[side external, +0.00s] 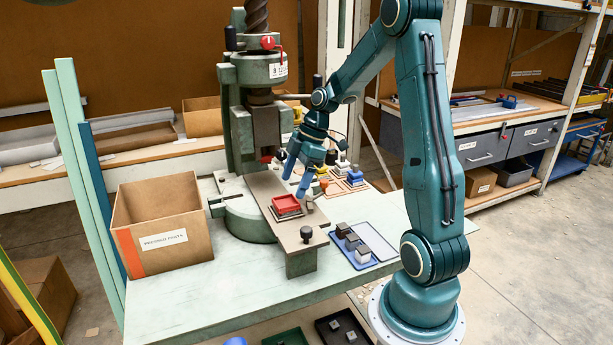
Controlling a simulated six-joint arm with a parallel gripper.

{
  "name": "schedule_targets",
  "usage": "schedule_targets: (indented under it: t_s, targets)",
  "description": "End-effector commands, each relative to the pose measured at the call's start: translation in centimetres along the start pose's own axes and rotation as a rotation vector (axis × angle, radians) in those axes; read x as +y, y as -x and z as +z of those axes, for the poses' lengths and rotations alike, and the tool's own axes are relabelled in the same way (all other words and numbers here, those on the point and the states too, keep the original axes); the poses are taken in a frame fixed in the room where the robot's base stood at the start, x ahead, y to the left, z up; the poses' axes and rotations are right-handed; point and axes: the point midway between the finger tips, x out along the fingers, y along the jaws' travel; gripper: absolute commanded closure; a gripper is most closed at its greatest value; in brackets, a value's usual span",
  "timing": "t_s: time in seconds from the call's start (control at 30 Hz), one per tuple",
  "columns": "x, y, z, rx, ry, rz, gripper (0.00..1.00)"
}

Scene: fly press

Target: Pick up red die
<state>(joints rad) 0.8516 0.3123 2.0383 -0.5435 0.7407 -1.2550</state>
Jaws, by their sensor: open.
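A red die (286,204), a low red piece with a darker recessed top, sits on the flat brown bar (275,190) of the press. My gripper (294,187) is above it and slightly to the right, pointing down. Its two blue fingers are spread apart with nothing visible between them. The fingertips look close above the red die, but I cannot tell the exact gap. A smaller red part (266,159) shows at the bottom of the press ram.
The green fly press (247,120) stands behind the bar. A cardboard box (162,230) is at left. A blue tray (362,262) with several small blocks lies right of the bar. A yellow piece (322,170) and a blue piece (355,177) stand behind my gripper.

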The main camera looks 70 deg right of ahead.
Motion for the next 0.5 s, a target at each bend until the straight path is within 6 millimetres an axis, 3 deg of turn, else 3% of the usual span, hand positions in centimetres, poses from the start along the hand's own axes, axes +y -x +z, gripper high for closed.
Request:
schedule_targets:
  t_s: [0.23,0.5]
  targets:
    - [0.0,-0.8,-0.1,0.001,0.001,-0.002,0.21]
    - [0.0,-3.8,-0.1,0.000,0.000,-0.004,0.21]
